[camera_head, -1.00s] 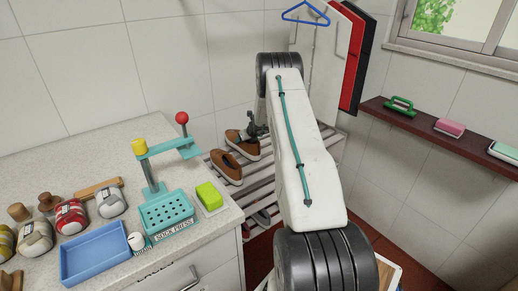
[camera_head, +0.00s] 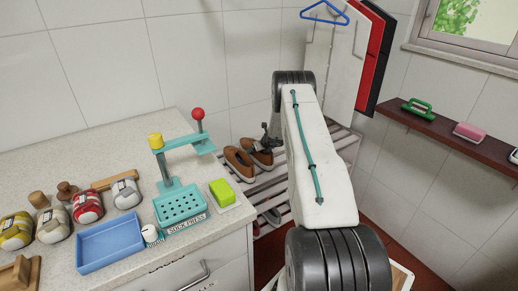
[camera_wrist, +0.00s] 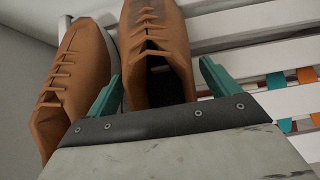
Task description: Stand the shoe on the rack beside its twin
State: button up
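Two brown shoes sit side by side on the white slatted rack (camera_head: 262,184). The left shoe (camera_head: 236,164) also shows in the wrist view (camera_wrist: 75,75). The right shoe (camera_head: 262,159) is under my gripper (camera_head: 269,142); in the wrist view its laced upper (camera_wrist: 153,28) points away and its dark opening faces me. In the wrist view my gripper (camera_wrist: 160,85) has its two teal fingers spread, one on each side of the right shoe's heel end, with a small gap showing at the right finger. The shoes' soles are mostly hidden.
A counter (camera_head: 130,135) stands left of the rack, with a sock press (camera_head: 180,203), a green soap block (camera_head: 222,191) and a blue tray (camera_head: 110,245). A shelf (camera_head: 450,138) runs along the right wall.

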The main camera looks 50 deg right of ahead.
jog(key=shift+r, duration=0.15)
jog(key=v, duration=1.2)
dwell(0.3)
